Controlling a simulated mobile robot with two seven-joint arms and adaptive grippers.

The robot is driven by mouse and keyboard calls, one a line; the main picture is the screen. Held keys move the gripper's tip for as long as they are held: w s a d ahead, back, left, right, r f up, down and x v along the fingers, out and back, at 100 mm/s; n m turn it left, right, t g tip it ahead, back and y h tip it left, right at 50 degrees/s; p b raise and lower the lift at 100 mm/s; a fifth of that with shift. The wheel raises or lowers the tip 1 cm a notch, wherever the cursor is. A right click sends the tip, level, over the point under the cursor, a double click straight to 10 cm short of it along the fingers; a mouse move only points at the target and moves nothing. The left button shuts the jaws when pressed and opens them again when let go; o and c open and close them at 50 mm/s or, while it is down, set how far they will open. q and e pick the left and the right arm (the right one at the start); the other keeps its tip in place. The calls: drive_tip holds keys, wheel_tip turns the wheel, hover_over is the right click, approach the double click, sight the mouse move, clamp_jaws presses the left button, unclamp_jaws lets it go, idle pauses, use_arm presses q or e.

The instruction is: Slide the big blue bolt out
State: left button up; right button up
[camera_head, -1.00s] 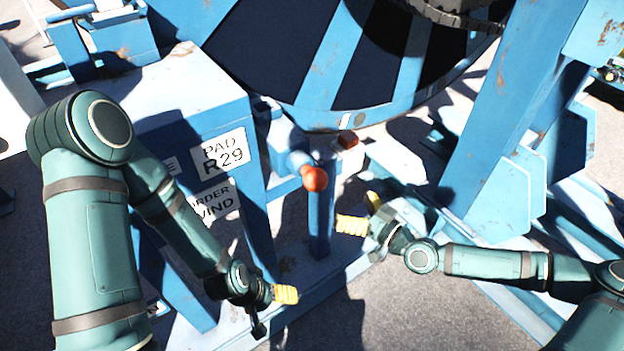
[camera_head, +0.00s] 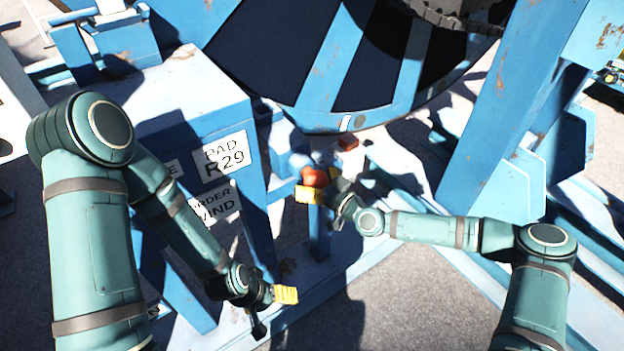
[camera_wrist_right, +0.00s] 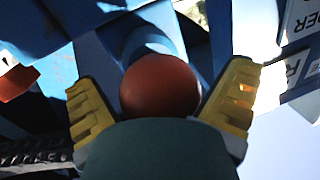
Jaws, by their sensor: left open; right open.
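The blue bolt (camera_head: 298,160) shows as a short light-blue shaft in the head view, with a round orange-red knob (camera_head: 315,177) at its near end. In the right wrist view the knob (camera_wrist_right: 160,86) sits between the two yellow fingers. My right gripper (camera_head: 320,188) is open around the knob, with a gap on at least the right side in the wrist view; contact on the left is unclear. In the wrist view the blue shaft (camera_wrist_right: 152,40) runs away behind the knob. My left gripper (camera_head: 285,294) hangs low at the left, empty and away from the bolt.
A blue cabinet with a "PAD R29" label (camera_head: 222,155) stands left of the bolt. The large blue reel (camera_head: 335,60) is behind it. Blue frame beams (camera_head: 500,110) stand at right. The front ground (camera_head: 390,300) is clear.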

drive_tip(key=shift+w, duration=0.1)
drive_tip(key=c, duration=1.4)
drive_tip(key=v, duration=0.3)
drive_tip(key=s+a+b+v, duration=0.1)
drive_tip(key=v, duration=0.2)
drive_tip(key=b+v, duration=0.1)
drive_tip(key=v, duration=0.3)
drive_tip(key=shift+s+a+f, duration=0.1)
drive_tip(key=shift+s, duration=0.2)
drive_tip(key=shift+o, duration=0.2)
drive_tip(key=shift+s, duration=0.2)
drive_tip(key=o, duration=1.4)
drive_tip(key=shift+s, duration=0.1)
drive_tip(key=shift+c, duration=0.2)
